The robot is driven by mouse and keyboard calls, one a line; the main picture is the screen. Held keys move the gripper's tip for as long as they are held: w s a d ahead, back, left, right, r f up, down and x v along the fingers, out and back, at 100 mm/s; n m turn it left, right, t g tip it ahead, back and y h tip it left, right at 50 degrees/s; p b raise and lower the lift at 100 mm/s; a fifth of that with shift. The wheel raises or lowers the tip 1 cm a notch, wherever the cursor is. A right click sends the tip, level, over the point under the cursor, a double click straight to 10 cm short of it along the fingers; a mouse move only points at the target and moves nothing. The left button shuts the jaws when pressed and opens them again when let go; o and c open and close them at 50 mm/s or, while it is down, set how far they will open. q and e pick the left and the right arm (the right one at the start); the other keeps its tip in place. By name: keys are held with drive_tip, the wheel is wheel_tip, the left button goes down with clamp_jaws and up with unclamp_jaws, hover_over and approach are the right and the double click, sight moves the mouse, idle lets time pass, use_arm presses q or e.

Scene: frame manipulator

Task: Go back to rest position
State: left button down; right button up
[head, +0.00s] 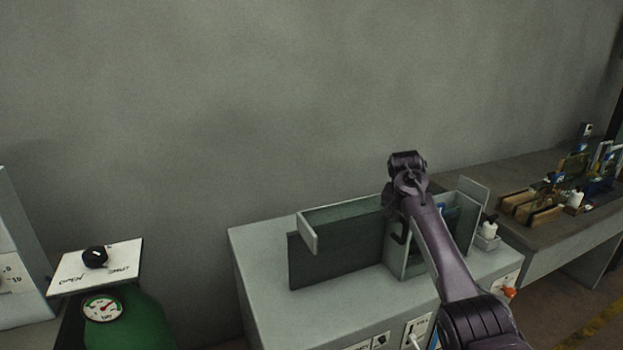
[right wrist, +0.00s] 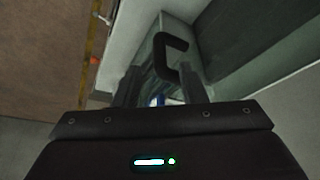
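My right arm reaches in from the lower right of the head view, with the wrist and right gripper (head: 407,168) above the grey machine (head: 262,262). In the right wrist view the two fingers of the right gripper (right wrist: 158,88) stand apart with nothing between them. A black handle (right wrist: 165,60) on the machine's grey box shows just beyond the fingertips, apart from them as far as I can tell. In the head view this handle (head: 399,232) is partly covered by my arm. My left gripper is not in view.
A grey open frame (head: 308,232) stands upright on the machine. A green tank (head: 128,322) with a gauge and a white knob panel (head: 118,262) are at the left. A bench (head: 480,187) with tools runs along the right.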

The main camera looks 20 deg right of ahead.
drive_tip(key=s+a+f+n, duration=0.7)
drive_tip(key=s+a+f, duration=0.7)
drive_tip(key=a+f, duration=0.25)
drive_tip(key=s+a+r+n+y, duration=0.15)
drive_tip(key=s+a, duration=0.25)
drive_tip(key=s, duration=0.4)
drive_tip(key=s+a+n+y, duration=0.15)
drive_tip(key=s+a, duration=0.25)
drive_tip(key=s, duration=0.4)
drive_tip(key=s+a+r+n+y, duration=0.15)
drive_tip(key=s+a, duration=0.25)
drive_tip(key=s, duration=0.4)
wheel_tip(320, 180, down, 32)
drive_tip(key=s+n+b, duration=0.1)
drive_tip(key=s+b, duration=0.1)
drive_tip(key=s+d+f+g, duration=0.1)
drive_tip(key=s+d+f, duration=0.1)
drive_tip(key=s+f, duration=0.7)
drive_tip(key=s+d+f+b, duration=0.1)
drive_tip(key=s+d+f, duration=0.1)
drive_tip(key=s+f, duration=0.8)
drive_tip(key=shift+f+g+h, duration=0.4)
drive_tip(key=shift+f+h, duration=0.05)
drive_tip(key=shift+f, duration=0.25)
